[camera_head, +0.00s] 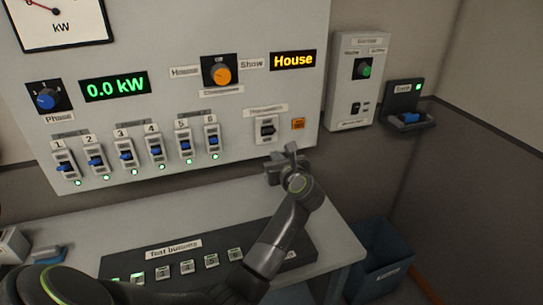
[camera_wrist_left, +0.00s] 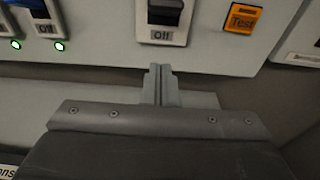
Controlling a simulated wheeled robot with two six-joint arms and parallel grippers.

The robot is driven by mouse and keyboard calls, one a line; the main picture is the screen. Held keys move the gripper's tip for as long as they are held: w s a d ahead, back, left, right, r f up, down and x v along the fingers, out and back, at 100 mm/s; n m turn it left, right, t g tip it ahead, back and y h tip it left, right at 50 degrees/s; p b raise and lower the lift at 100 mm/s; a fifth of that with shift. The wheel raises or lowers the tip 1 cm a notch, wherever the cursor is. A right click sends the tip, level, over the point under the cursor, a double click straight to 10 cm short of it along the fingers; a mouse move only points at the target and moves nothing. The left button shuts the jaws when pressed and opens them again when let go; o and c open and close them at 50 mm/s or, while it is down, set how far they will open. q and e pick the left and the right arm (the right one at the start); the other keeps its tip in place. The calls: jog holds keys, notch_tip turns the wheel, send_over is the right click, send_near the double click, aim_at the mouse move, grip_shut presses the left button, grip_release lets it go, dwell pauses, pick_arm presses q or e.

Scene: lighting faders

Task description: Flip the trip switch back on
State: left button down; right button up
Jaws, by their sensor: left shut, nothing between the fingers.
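The trip switch (camera_head: 267,129) is a black toggle on a pale plate at the lower right of the wall panel. In the left wrist view its dark lever (camera_wrist_left: 164,14) is cut by the top edge, with an "Off" label below it. My left gripper (camera_head: 284,156) is shut and empty, just below and a little right of the switch in the head view. In the left wrist view its closed fingertips (camera_wrist_left: 160,70) point up at the plate's lower edge; I cannot tell the exact gap. My right gripper is not in view.
An orange Test button (camera_wrist_left: 242,19) sits right of the switch. Several blue-lever breakers (camera_head: 155,153) with green lamps line the panel to the left. A test-button box (camera_head: 130,265) lies on the desk (camera_head: 75,222) below. A blue bin (camera_head: 385,262) stands at right.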

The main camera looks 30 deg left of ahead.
pick_arm(q)
jog(key=s+d+r+b, duration=0.1)
jog(key=s+d+r, duration=0.3)
jog(key=d+r, duration=0.1)
jog(key=shift+r+b, duration=0.3)
jog(key=shift+r, duration=0.6)
jog(key=shift+a, duration=0.1)
